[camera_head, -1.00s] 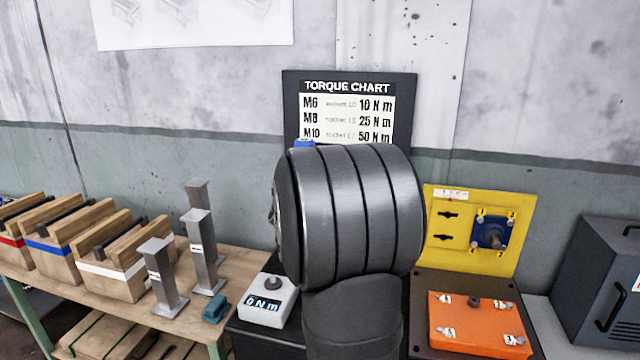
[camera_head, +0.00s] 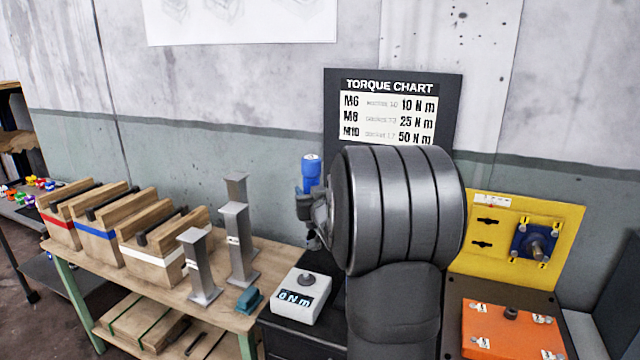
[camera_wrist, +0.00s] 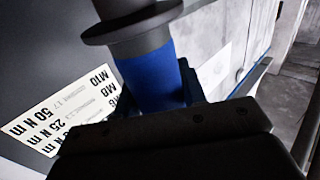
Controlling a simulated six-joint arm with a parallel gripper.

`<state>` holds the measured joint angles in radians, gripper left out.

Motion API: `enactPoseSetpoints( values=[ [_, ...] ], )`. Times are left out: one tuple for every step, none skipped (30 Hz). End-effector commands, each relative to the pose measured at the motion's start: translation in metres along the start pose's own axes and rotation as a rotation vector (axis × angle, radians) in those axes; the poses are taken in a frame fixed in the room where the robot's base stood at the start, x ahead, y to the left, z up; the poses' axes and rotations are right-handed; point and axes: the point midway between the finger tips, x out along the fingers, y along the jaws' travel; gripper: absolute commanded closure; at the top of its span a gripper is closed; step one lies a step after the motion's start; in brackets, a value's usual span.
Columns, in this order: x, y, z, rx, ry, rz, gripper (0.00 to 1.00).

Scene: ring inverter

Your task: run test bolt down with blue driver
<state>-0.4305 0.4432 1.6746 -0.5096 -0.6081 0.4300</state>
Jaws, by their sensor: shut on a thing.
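The blue driver (camera_head: 311,172) is upright in my gripper (camera_head: 308,206), left of my large grey wrist link in the head view. Its blue handle (camera_wrist: 150,78) and dark collar (camera_wrist: 130,22) show in the wrist view, with my gripper (camera_wrist: 150,102) shut on the handle. The driver's lower end is partly hidden by the gripper in the head view. Below it stands a white box (camera_head: 299,304) reading 0 N m. A round grey piece on its top (camera_head: 307,279) may be the test bolt. The driver is above the box and apart from it.
Several grey metal posts (camera_head: 238,245) and a small teal block (camera_head: 248,300) stand left of the white box. Wooden blocks (camera_head: 150,255) are farther left. A torque chart (camera_head: 390,105) is behind. A yellow panel (camera_head: 490,258) and orange plate (camera_head: 500,330) are at right.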

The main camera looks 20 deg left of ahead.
Motion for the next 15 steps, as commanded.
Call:
enactPoseSetpoints(
  values=[
    [0.000, -0.004, 0.005, -0.001, 0.002, -0.029, 0.92],
    [-0.001, -0.007, 0.008, -0.001, 0.002, -0.046, 0.92],
    [-0.001, -0.011, 0.012, -0.001, 0.002, -0.067, 0.92],
    [-0.002, -0.013, 0.015, -0.001, 0.002, -0.082, 0.92],
    [-0.002, -0.015, 0.018, 0.000, 0.002, -0.094, 0.92],
    [-0.003, -0.018, 0.021, -0.001, 0.003, -0.109, 0.92],
    [-0.003, -0.019, 0.023, -0.001, 0.003, -0.118, 0.92],
    [-0.003, -0.021, 0.024, -0.002, 0.003, -0.126, 0.92],
    [-0.004, -0.022, 0.026, -0.001, 0.005, -0.134, 0.92],
    [-0.004, -0.022, 0.026, -0.001, 0.005, -0.137, 0.92],
    [-0.004, -0.023, 0.027, -0.001, 0.005, -0.139, 0.92],
    [-0.004, -0.023, 0.027, -0.001, 0.005, -0.141, 0.92],
    [-0.004, -0.023, 0.027, -0.001, 0.005, -0.142, 0.92],
    [-0.004, -0.023, 0.027, -0.001, 0.005, -0.142, 0.92],
    [-0.004, -0.023, 0.027, -0.001, 0.005, -0.141, 0.92]
  ],
)
